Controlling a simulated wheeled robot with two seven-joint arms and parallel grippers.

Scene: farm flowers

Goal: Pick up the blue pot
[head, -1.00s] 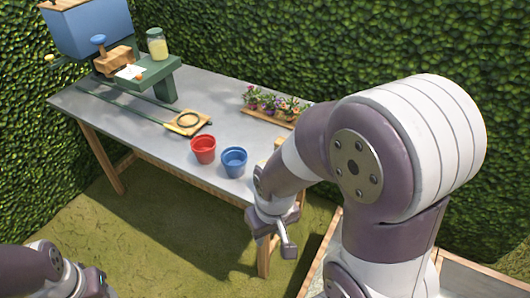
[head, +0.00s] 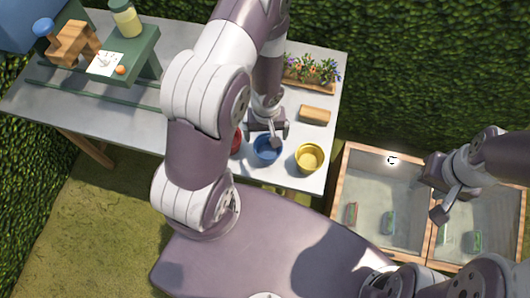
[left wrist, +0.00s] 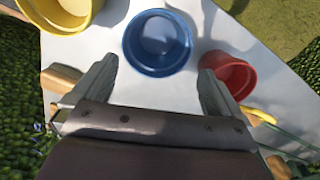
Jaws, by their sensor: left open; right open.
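The blue pot (head: 267,152) stands upright on the grey table near its front edge, partly covered by my left gripper in the head view. In the left wrist view the blue pot (left wrist: 157,42) lies ahead of and between the two spread fingers, with its open top facing the camera. My left gripper (head: 266,132) is open and empty, above and just behind the pot; its fingers also show in the left wrist view (left wrist: 158,72). I see no contact with the pot. My right gripper (head: 437,190) is open, far to the right above a wooden-framed bin.
A yellow pot (head: 309,157) stands right of the blue one. A red pot (head: 236,141) stands close on its left, mostly hidden by my arm. Behind are a wooden block (head: 315,115) and a flower planter (head: 311,72). The wooden-framed bin (head: 345,180) is at right.

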